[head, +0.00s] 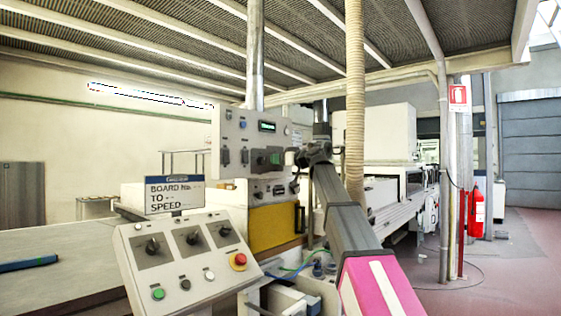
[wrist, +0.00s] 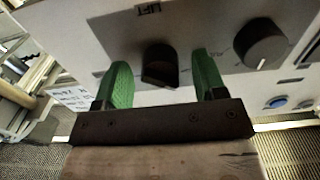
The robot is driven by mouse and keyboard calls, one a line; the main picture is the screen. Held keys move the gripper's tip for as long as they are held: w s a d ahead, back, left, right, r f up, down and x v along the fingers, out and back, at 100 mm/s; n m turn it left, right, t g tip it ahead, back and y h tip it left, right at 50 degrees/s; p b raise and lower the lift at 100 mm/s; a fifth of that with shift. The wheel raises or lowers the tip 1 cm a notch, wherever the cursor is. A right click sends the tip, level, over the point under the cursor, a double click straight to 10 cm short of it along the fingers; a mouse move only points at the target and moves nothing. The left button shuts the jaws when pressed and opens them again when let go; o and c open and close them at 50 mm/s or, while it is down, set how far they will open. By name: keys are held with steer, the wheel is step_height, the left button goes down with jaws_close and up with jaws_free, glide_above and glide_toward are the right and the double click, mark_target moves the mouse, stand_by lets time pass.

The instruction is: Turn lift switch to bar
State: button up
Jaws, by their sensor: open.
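The lift switch is a dark rotary knob (wrist: 160,67) on a grey plate marked LIFT, in the wrist view. The lettering shows upside down. My gripper (wrist: 162,62) is open, with one green finger on each side of the knob. A gap shows between each finger and the knob, so neither clearly touches it. Which position the knob points to cannot be read. In the head view my arm reaches up to the front of the upright control panel (head: 230,137). The switch is too small to make out there.
A second dark knob (wrist: 265,44) and a blue button (wrist: 277,102) sit right of the lift switch in the wrist view. In the head view a sloped console (head: 205,278) with several knobs and a red stop button (head: 238,260) stands in front. A sign (head: 174,194) rises behind it.

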steer(key=shift+a, duration=0.1)
steer(key=c, duration=0.9)
steer(key=shift+m, duration=0.4)
steer(key=m, duration=0.4)
steer(key=shift+m, duration=0.3)
steer(key=m, duration=0.5)
steer(key=shift+m, duration=0.3)
steer(key=m, duration=1)
steer(key=shift+r+m, duration=0.1)
steer(key=shift+m, duration=0.3)
